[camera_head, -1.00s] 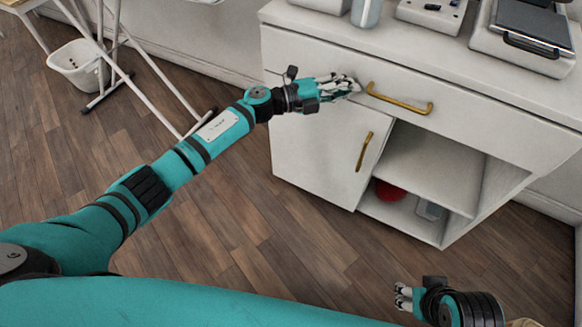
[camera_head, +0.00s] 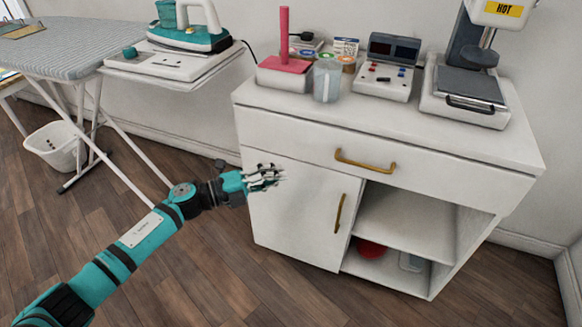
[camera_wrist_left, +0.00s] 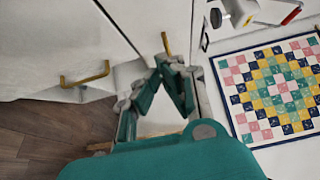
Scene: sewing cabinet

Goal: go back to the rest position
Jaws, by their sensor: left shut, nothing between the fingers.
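My left gripper (camera_head: 268,176) is in front of the white cabinet's door (camera_head: 297,212), to the left of and a little below the drawer's brass handle (camera_head: 365,162). Its fingers are shut with nothing between them and stand apart from the handle. In the left wrist view, the gripper's fingertips (camera_wrist_left: 168,62) meet, and a brass handle (camera_wrist_left: 86,76) shows to the left on a white front. The drawer (camera_head: 300,143) looks shut. My right gripper is outside both current views.
On the cabinet top (camera_head: 385,122) stand a grey cup (camera_head: 327,82), a control box (camera_head: 386,80) and a heat press (camera_head: 468,90). An ironing board (camera_head: 65,48) and a white bin (camera_head: 55,147) are at left. A patchwork quilt (camera_wrist_left: 275,88) shows in the wrist view.

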